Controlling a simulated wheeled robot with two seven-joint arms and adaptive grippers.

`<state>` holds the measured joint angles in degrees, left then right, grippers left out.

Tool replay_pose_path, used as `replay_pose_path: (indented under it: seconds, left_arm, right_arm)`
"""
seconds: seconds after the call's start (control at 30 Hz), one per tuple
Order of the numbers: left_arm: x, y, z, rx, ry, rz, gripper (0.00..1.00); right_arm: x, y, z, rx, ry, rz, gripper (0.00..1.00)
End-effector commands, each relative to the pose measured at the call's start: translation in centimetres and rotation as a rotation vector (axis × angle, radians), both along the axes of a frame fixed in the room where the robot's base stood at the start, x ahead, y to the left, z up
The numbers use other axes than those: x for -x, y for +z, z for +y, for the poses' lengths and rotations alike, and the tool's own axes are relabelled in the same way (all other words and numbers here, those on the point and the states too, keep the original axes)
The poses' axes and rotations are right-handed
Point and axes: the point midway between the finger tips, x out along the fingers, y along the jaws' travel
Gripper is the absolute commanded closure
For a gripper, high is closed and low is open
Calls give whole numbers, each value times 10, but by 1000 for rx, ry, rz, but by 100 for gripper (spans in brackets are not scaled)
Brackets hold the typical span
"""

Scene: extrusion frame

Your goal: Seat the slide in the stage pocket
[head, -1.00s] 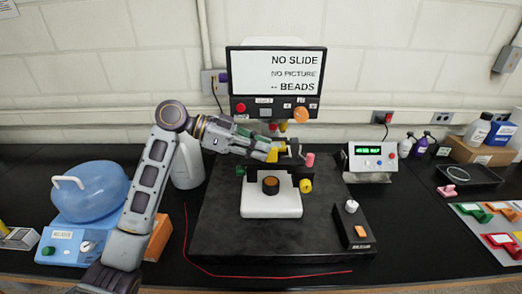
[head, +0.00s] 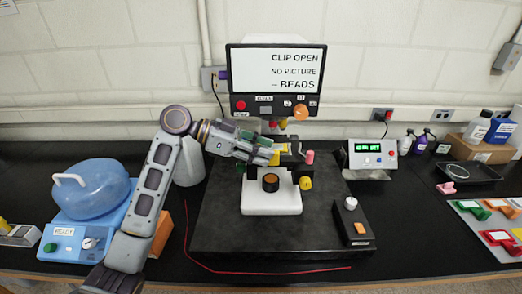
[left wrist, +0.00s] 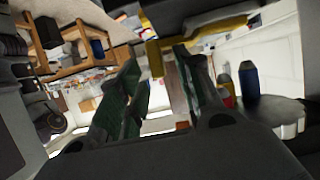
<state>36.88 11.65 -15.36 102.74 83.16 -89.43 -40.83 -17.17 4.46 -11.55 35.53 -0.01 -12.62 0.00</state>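The microscope (head: 272,204) stands on a dark base plate with its black stage (head: 290,160) at mid-height. A yellow piece (head: 282,147), seemingly part of the slide or its clip, shows at the stage beside my left fingertips. The slide itself is too small and covered to make out. My left gripper (head: 268,153) is at the stage's left side. The screen (head: 284,70) reads "CLIP OPEN", "NO PICTURE" and "BEADS". My right gripper is not in view.
A pink knob (head: 310,157) and a yellow knob (head: 305,183) sit at the microscope's right. A control box (head: 352,226) is on the base plate's right. A green-display meter (head: 372,155) stands right.

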Motion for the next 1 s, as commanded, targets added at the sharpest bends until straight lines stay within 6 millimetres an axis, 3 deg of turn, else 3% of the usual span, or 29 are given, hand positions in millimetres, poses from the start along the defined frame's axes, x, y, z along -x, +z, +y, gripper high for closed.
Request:
replay_pose_path:
  seconds: [0.43, 0.67, 1.0]
  left_arm:
    - [0, 4, 0, 0, 0, 0, 65]
    - [-1, 11, 22, -1, 2, -2, 65]
    - [-1, 30, 69, -2, 2, -2, 65]
  right_arm:
    - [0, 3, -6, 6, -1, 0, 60]
    - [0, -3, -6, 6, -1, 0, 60]
    - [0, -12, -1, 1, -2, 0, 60]
